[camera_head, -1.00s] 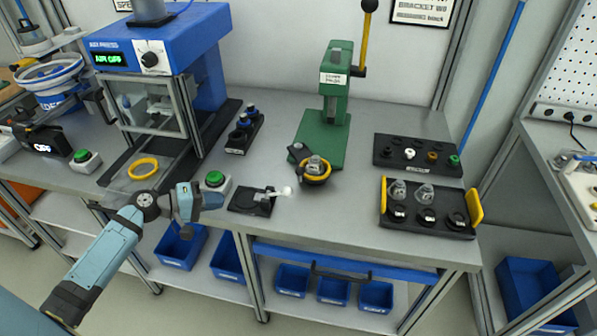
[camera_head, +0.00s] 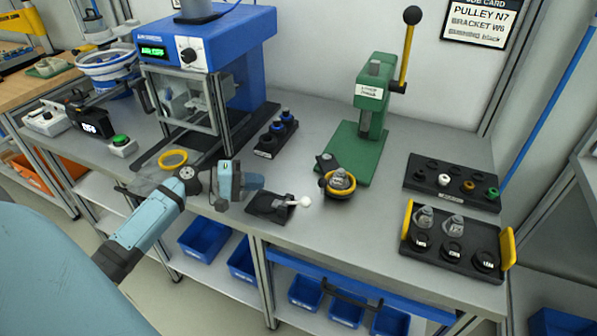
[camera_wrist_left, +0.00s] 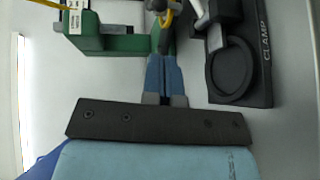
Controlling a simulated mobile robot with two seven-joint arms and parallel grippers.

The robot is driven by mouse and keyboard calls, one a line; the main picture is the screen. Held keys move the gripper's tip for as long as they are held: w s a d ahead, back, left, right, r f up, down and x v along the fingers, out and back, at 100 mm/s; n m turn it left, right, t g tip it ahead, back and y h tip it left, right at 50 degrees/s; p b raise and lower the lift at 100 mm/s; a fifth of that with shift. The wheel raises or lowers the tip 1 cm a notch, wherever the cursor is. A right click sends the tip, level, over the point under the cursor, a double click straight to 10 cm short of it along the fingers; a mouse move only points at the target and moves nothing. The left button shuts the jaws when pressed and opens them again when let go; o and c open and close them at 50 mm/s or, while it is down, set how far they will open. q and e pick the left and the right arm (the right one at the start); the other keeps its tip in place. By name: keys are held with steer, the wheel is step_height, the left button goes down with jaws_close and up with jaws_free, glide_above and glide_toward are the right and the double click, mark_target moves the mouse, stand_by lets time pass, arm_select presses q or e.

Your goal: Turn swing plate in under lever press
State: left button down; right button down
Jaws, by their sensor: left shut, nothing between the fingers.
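The green lever press (camera_head: 372,125) stands at the back, its lever with a black knob raised. In front of its base is the dark swing plate (camera_head: 326,161), with a yellow-rimmed round holder (camera_head: 333,192) carrying a grey metal part (camera_head: 342,178). The holder sits out in front of the press, not under its ram. My left gripper (camera_head: 260,182) is left of the holder, above the bench. In the left wrist view its blue fingers (camera_wrist_left: 166,75) are together and empty, pointing toward the yellow rim (camera_wrist_left: 166,18). The green press base (camera_wrist_left: 110,45) shows beside them.
A black clamp fixture (camera_head: 268,207) with a white-knobbed lever lies just below my left gripper; it also shows in the left wrist view (camera_wrist_left: 232,68). The blue air press (camera_head: 215,50) stands left. Black part trays (camera_head: 452,240) are at right. Bare bench lies between clamp and trays.

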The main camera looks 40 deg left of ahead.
mark_target(321, 184)
arm_select(q)
steer(key=p+x, duration=0.1)
steer(key=x, duration=1.2)
steer(key=shift+p, duration=0.3)
steer(key=shift+w+d+f, duration=0.15)
steer(key=shift+w+d, duration=0.1)
steer(key=shift+w, duration=0.15)
steer(key=shift+w+d, duration=0.15)
steer(key=shift+d, duration=0.4)
steer(key=shift+w+d, duration=0.2)
steer(key=shift+d, duration=0.35)
